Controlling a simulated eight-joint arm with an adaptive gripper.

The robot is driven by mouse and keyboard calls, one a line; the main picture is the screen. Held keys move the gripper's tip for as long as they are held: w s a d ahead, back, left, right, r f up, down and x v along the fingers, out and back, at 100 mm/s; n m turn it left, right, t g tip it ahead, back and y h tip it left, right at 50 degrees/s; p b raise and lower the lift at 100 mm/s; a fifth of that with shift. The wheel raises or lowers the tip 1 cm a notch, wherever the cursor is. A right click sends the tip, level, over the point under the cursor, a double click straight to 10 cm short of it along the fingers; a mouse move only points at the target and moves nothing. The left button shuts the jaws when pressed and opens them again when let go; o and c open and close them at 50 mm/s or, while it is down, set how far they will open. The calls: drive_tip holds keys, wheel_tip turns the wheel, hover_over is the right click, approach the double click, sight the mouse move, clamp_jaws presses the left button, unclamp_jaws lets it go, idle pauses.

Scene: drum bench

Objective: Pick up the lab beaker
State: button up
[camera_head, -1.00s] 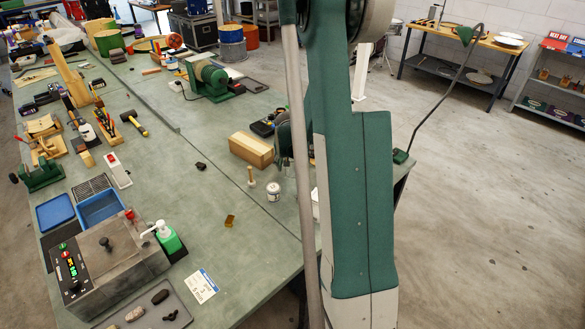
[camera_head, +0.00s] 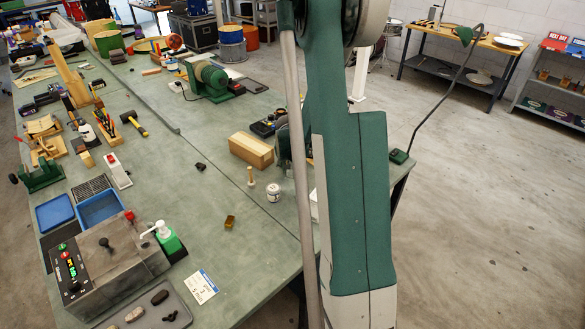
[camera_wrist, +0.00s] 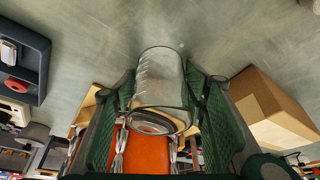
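The lab beaker (camera_wrist: 160,78) is clear glass and shows in the wrist view between the two green finger pads of my gripper (camera_wrist: 160,92). One pad is at its left side and the other at its right side, both very close to the glass. I cannot tell whether both pads press on it. A round ring shows at the beaker's near end. In the head view my arm covers this spot, so the beaker and gripper are hidden there.
A wooden block (camera_head: 251,150) lies left of my arm; it is close on the right in the wrist view (camera_wrist: 272,112). A small white jar (camera_head: 273,192), a wooden peg (camera_head: 250,176) and an amber piece (camera_head: 229,221) stand nearby. The middle bench is mostly clear.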

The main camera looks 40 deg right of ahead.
drive_tip(key=c, duration=0.4)
drive_tip(key=shift+c, duration=0.2)
drive_tip(key=shift+r, duration=0.1)
wheel_tip(320, 180, up, 10)
drive_tip(key=p, duration=0.1)
idle(0.4)
